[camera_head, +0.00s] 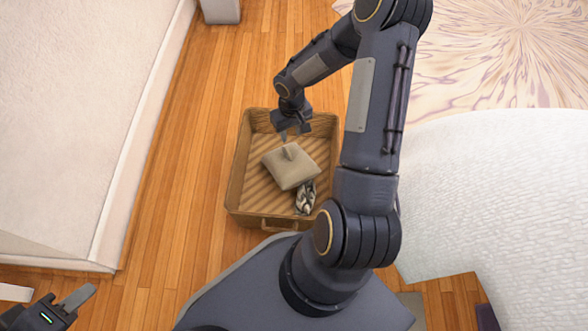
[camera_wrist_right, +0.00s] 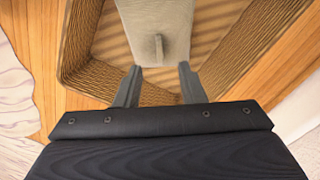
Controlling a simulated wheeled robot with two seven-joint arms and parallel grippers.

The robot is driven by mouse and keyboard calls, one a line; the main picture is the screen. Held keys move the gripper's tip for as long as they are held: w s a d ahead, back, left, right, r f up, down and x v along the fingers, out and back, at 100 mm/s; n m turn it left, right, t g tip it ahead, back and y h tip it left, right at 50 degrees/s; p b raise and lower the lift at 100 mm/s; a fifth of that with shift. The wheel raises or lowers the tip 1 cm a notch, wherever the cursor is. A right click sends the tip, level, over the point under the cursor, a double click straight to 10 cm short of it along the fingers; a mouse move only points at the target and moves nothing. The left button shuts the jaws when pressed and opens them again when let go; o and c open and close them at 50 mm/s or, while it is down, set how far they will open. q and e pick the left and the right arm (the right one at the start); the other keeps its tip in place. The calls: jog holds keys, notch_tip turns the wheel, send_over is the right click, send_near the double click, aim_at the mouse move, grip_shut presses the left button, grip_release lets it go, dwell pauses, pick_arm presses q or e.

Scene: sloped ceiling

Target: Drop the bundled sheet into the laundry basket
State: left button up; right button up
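The bundled sheet (camera_head: 291,172) is a grey-beige, pillow-like bundle with a small raised knob on top. It is inside the wicker laundry basket (camera_head: 238,180), tilted in the picture; whether it rests fully on the bottom I cannot tell. My right gripper (camera_head: 294,135) is over the basket, just beyond the bundle. In the right wrist view its two fingers (camera_wrist_right: 160,68) are spread with nothing between them. The bundle (camera_wrist_right: 160,20) and its knob lie past the fingertips, apart from them. My left gripper (camera_head: 76,300) is at the lower left, far from the basket, partly cut off.
A dark and light patterned cloth (camera_head: 305,198) lies in the basket's near right corner. A white bed (camera_head: 500,190) stands to the right, a pale wall (camera_head: 70,120) to the left. Bare wooden floor (camera_head: 185,180) lies left of the basket. A patterned rug (camera_head: 490,60) is at the back right.

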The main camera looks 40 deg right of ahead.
jog(key=shift+r, duration=0.1)
notch_tip(320, 180, up, 8)
jog(key=p, duration=0.3)
jog(key=shift+p, duration=0.35)
